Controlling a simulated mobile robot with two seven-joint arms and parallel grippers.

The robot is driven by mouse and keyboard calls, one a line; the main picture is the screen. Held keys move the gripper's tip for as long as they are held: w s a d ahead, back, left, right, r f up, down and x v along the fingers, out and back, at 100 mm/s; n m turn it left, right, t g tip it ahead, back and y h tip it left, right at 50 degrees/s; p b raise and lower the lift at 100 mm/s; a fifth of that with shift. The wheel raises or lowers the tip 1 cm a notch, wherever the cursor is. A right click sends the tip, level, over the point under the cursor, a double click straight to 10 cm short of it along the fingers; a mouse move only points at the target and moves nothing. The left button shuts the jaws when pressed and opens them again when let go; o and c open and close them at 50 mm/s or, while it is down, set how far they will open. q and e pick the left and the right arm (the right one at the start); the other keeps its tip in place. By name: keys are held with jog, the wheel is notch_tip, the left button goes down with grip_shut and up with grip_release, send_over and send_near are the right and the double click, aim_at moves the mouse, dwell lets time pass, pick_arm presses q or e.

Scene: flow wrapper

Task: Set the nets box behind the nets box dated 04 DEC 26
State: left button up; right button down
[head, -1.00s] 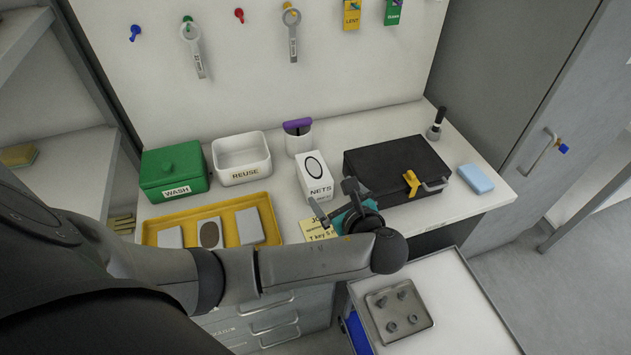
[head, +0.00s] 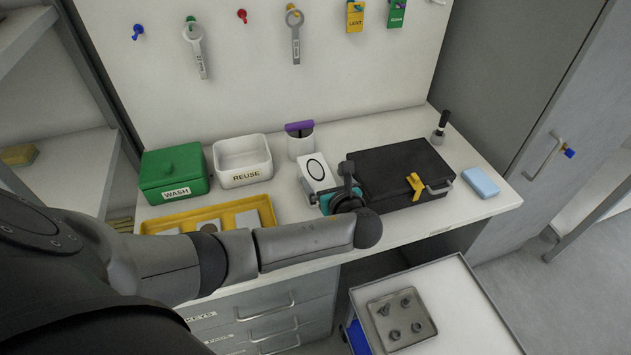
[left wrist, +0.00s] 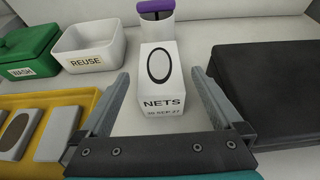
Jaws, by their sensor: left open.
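A white nets box (head: 314,170) stands upright on the bench, with a black oval on its top. My left gripper (head: 336,183) is at the near side of the box. In the left wrist view its two fingers (left wrist: 160,85) are spread, one to each side of the box, with gaps to both. No second nets box shows. My right gripper is not in view.
A white cup with a purple item (head: 300,140) stands close behind the box. A black case (head: 400,170) is to the right. A white REUSE bin (head: 242,160), a green WASH box (head: 174,172) and a yellow tray (head: 268,212) are to the left.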

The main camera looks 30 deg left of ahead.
aim_at(315, 169)
pick_arm(q)
jog(key=x, duration=0.2)
jog(key=b+x, duration=0.1)
jog(key=x, duration=0.1)
jog(key=shift+s+f, duration=0.25)
jog(key=shift+w+a+f+b, duration=0.15)
jog(key=shift+w+a+b, duration=0.15)
jog(key=shift+w, duration=0.05)
jog(key=shift+c, duration=0.4)
jog(key=c, duration=1.3)
